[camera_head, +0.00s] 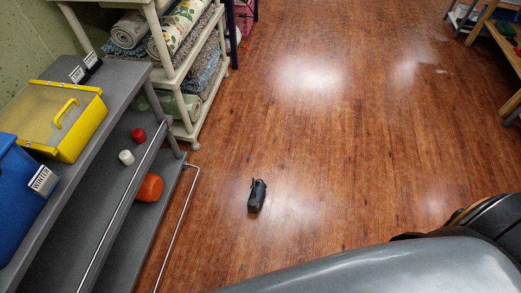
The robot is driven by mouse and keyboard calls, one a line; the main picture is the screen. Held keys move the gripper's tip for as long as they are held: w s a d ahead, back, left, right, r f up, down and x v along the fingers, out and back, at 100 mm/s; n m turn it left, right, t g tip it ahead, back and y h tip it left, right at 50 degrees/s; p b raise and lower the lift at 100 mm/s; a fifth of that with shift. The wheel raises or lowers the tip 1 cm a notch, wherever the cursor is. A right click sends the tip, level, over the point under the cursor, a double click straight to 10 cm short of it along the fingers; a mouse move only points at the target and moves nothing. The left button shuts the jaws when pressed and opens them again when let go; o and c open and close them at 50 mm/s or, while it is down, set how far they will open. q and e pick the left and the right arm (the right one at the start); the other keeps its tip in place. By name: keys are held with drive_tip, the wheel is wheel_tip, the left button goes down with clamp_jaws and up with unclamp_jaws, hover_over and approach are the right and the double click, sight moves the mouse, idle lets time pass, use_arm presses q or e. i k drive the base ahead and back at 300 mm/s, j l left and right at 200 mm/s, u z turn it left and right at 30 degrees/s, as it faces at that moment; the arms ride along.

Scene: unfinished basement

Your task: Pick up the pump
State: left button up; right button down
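A small dark grey, box-like object with a thin upright part at its top left, which looks like the pump (257,196), is on the wooden floor near the middle of the head view. Nothing touches it and the floor around it is bare. Its details are too small to make out. Neither of my grippers shows in the head view. Only a smooth grey part of my own body and a dark rounded part fill the lower right, in front of the floor.
A grey shelf unit (112,92) at left holds a yellow box (62,118), a blue bin (22,195) and small red, white and orange items. A cream rack (184,78) behind it holds rolled rugs (183,27). Wooden shelving (500,35) stands far right. The central floor is clear.

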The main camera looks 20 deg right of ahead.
sight(255, 203)
drive_tip(key=k+z, duration=0.25)
drive_tip(key=z, duration=0.3)
drive_tip(key=i+l, duration=0.1)
drive_tip(key=i+l+u, duration=0.45)
drive_tip(key=l, duration=0.3)
drive_tip(key=i+l+u, duration=0.2)
drive_tip(key=l, duration=0.25)
drive_tip(key=i, duration=0.1)
